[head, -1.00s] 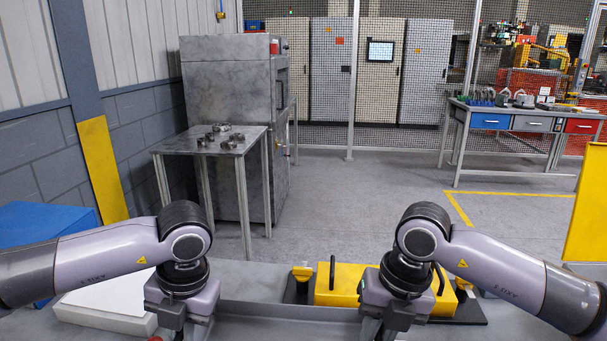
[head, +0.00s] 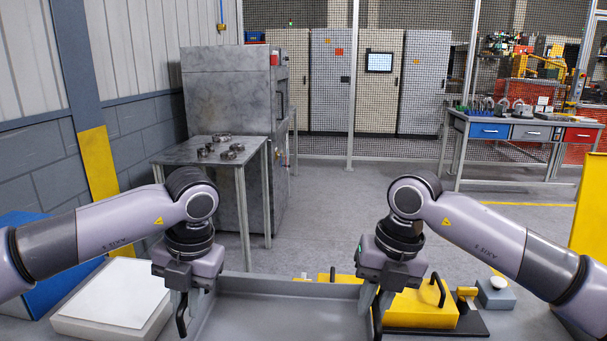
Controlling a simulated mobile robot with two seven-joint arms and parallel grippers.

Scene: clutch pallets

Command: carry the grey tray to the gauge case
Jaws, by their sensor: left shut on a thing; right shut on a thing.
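The grey tray (head: 285,287) is at the bottom centre of the head view, cut off by the lower edge. Its visible floor is bare. My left gripper (head: 181,300) is shut on the tray's left black handle (head: 181,323). My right gripper (head: 374,299) is shut on its right black handle (head: 378,322). A yellow block (head: 418,307) with black handles stands on a dark plate behind and right of the tray, partly hidden by my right gripper. I cannot tell for certain whether it is the gauge case.
A white-topped box (head: 116,293) and a blue box (head: 55,288) are at the left. A small grey box with a white round top (head: 495,293) is at the right. A metal table (head: 178,155) with several rings stands beyond, with open floor (head: 325,215) to its right.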

